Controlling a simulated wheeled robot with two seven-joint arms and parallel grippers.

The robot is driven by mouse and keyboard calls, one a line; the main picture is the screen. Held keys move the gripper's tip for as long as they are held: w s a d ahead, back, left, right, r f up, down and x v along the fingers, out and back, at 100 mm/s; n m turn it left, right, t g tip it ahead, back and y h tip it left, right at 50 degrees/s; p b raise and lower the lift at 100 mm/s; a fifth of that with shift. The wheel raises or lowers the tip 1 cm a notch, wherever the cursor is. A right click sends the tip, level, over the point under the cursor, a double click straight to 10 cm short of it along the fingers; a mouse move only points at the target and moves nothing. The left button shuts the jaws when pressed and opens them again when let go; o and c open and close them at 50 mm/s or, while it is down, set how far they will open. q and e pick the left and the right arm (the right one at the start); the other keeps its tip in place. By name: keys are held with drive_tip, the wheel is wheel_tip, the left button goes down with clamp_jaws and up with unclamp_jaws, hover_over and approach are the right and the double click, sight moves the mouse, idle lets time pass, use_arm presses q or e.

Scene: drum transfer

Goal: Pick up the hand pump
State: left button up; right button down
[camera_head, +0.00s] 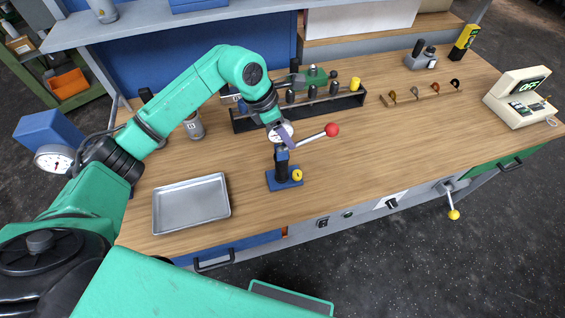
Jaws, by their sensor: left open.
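The hand pump (282,168) stands upright on the wooden workbench, left of the middle. It has a blue base, a dark body, a yellow round part at the base and a pale lever that slants up to the right to a red knob (331,130). My left gripper (285,138) comes down from above and is at the top of the pump, close to the lever's inner end. It is open. I cannot tell whether its fingers touch the pump or stand around it. My right gripper is not in view.
An empty metal tray (191,203) lies left of the pump. A dark rack (300,108) with bottles stands behind the gripper. The bench right of the pump is clear.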

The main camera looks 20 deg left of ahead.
use_arm(q)
clamp_jaws()
drive_tip(key=shift+w+r, duration=0.1)
idle(1.2)
drive_tip(key=shift+w+r, duration=0.1)
